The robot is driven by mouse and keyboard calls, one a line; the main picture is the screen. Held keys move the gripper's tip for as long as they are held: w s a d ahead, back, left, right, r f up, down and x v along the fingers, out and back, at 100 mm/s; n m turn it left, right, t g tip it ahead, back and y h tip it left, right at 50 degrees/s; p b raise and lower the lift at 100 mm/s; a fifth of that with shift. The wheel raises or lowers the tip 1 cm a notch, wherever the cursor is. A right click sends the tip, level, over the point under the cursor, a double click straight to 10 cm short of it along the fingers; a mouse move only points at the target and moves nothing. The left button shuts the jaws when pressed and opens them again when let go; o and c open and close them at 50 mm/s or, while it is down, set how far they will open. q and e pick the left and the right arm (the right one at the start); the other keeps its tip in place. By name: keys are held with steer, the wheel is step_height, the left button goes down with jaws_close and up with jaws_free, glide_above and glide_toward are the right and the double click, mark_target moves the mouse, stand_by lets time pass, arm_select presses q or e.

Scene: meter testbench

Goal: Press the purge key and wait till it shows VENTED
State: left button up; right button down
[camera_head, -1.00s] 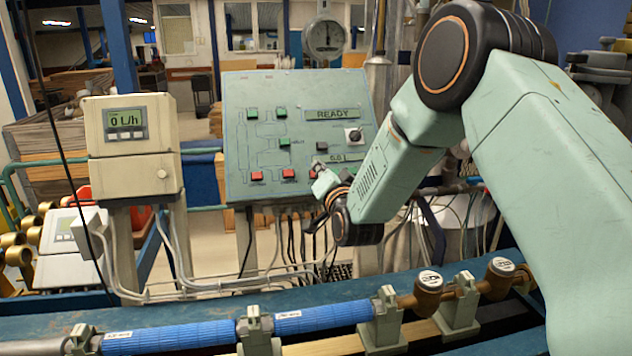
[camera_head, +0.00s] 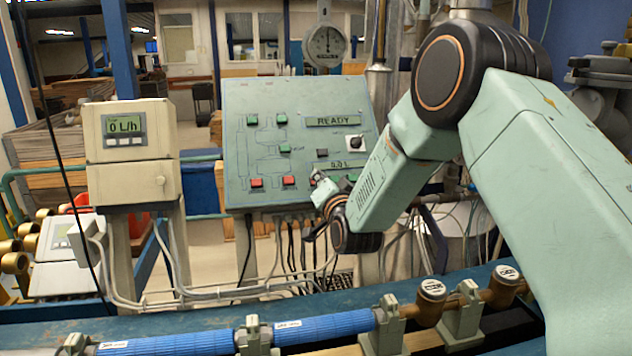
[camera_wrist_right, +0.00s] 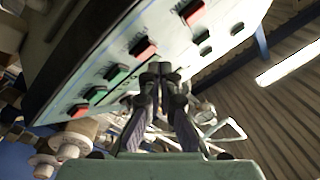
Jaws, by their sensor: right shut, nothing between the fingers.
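The green-grey control panel (camera_head: 235,100) stands upright behind the bench. My right gripper (camera_head: 319,187) is at the panel's lower right, covering part of the lower key row. In the right wrist view its fingertips (camera_wrist_right: 160,70) are together and empty, close to the panel face near a red key (camera_wrist_right: 144,47); contact cannot be told. My left gripper is out of view.
A beige meter (camera_head: 126,130) showing 0 L/h stands left of the panel. A dark selector knob (camera_head: 354,143) is on the panel's right. Blue pipes (camera_head: 325,326) and brass fittings (camera_head: 430,300) run along the bench in front. Cables hang below the panel.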

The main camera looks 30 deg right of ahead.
steer(key=shift+s, duration=0.15)
steer(key=shift+a+r, duration=0.1)
steer(key=shift+r, duration=0.05)
steer(key=shift+f, duration=0.2)
steer(key=shift+w+f+b, duration=0.15)
steer(key=shift+w+b, duration=0.1)
steer(key=shift+b, duration=0.15)
steer(key=shift+w+d, duration=0.1)
steer(key=shift+d, duration=0.1)
stand_by(0.4)
